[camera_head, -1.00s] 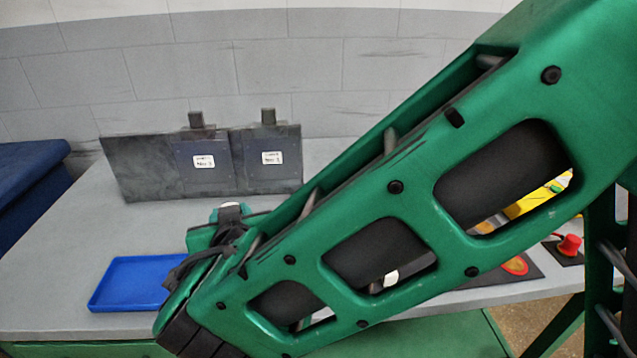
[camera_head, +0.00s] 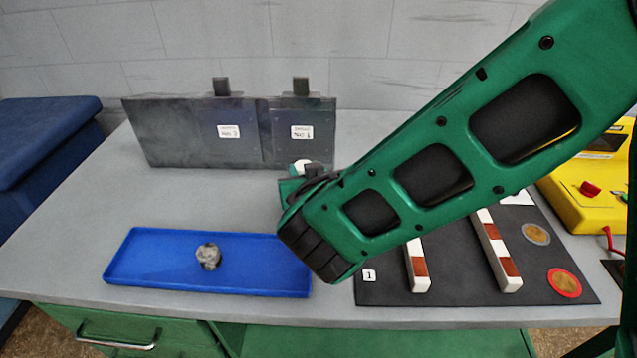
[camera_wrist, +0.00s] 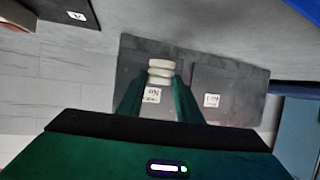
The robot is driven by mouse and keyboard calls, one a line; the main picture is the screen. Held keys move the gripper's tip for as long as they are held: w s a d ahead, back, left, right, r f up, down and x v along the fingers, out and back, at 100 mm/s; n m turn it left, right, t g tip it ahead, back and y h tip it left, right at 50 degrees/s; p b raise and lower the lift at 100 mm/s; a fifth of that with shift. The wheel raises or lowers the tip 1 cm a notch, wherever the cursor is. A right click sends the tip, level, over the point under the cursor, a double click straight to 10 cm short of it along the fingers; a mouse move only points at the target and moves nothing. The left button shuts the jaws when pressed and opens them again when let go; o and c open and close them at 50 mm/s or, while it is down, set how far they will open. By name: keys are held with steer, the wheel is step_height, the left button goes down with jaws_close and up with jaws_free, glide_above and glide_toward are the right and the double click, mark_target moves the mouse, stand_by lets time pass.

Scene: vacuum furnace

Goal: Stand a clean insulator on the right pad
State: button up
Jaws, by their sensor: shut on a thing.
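A white ribbed insulator (camera_wrist: 160,72) shows between the fingers of my gripper (camera_wrist: 160,88) in the wrist view; it looks clean. My gripper is shut on it. In the head view its white end (camera_head: 302,166) peeks out past my arm, above the table in front of the grey panels; the fingers are mostly hidden. A speckled, dirty-looking insulator (camera_head: 208,256) stands in the blue tray (camera_head: 135,270). Two round pads lie at the right of the black mat (camera_head: 450,285): a grey-rimmed one (camera_head: 536,234) and a red-rimmed one (camera_head: 564,282). Both pads look bare.
White bars with brown blocks (camera_head: 497,255) (camera_head: 417,268) lie on the mat, partly under my arm. Grey labelled panels (camera_head: 170,135) stand at the back. A yellow device (camera_head: 590,185) with a red knob stands at the right. The table's left part is clear.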

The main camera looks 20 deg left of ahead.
steer(key=shift+w+d+f, duration=0.4)
steer(key=shift+w+f, duration=0.05)
steer(key=shift+w, duration=0.15)
steer(key=shift+w+d+f, duration=0.35)
steer(key=shift+w+f, duration=0.05)
steer(key=shift+w, duration=0.15)
steer(key=shift+f, duration=1.95)
steer(key=shift+f, duration=0.2)
steer(key=o, duration=1.1)
steer(key=shift+r, duration=0.1)
